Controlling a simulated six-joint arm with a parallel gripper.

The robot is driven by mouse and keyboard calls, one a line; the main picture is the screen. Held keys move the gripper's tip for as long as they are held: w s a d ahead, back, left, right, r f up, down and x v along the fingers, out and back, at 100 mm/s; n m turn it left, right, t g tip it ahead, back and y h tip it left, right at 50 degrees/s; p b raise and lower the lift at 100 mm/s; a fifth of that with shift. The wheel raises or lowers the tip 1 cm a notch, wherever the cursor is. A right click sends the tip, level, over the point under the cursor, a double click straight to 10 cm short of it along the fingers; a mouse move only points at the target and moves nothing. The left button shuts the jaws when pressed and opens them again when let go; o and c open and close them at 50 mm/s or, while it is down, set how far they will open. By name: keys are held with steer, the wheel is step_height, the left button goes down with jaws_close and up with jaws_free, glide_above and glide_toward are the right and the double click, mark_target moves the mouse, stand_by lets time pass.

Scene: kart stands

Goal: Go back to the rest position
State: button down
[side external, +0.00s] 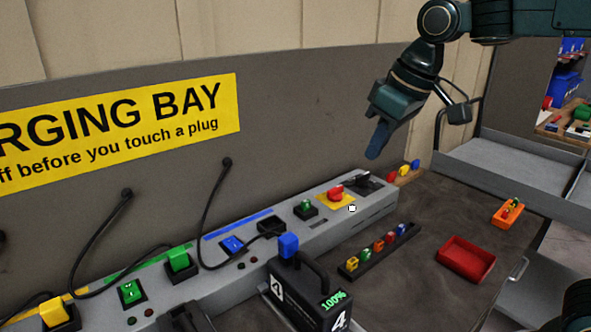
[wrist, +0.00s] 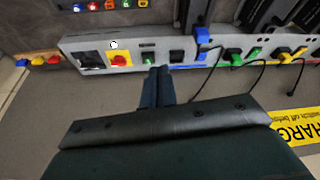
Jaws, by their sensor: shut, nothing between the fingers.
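My gripper (side external: 377,140) is shut and empty. In the side external view it hangs in the air above the right end of the grey charging console (side external: 375,210), with its fingertips pointing down. In the wrist view my gripper (wrist: 158,72) shows its two blue fingers together, in line with the console and touching nothing that I can make out. The console carries a red knob on a yellow plate (side external: 335,193), a green switch (side external: 305,207) and a blue switch (side external: 232,245).
A battery with a blue plug (side external: 288,245) stands in front of the console. A rack of small coloured pieces (side external: 380,248), a red tray (side external: 467,260) and an orange holder (side external: 509,212) are on the dark table. Black cables (side external: 212,200) hang from the wall behind.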

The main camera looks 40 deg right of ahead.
steer(key=s+d+f+m, duration=0.1)
steer(key=s+d+f, duration=0.1)
steer(key=s, duration=0.7)
steer(key=s+d+f+m+t, duration=0.1)
steer(key=s+d+f, duration=0.2)
steer(key=s, duration=0.6)
steer(key=shift+d+f+t+h, duration=0.3)
steer(key=shift+d+f+h, duration=0.1)
steer(key=shift+f, duration=0.2)
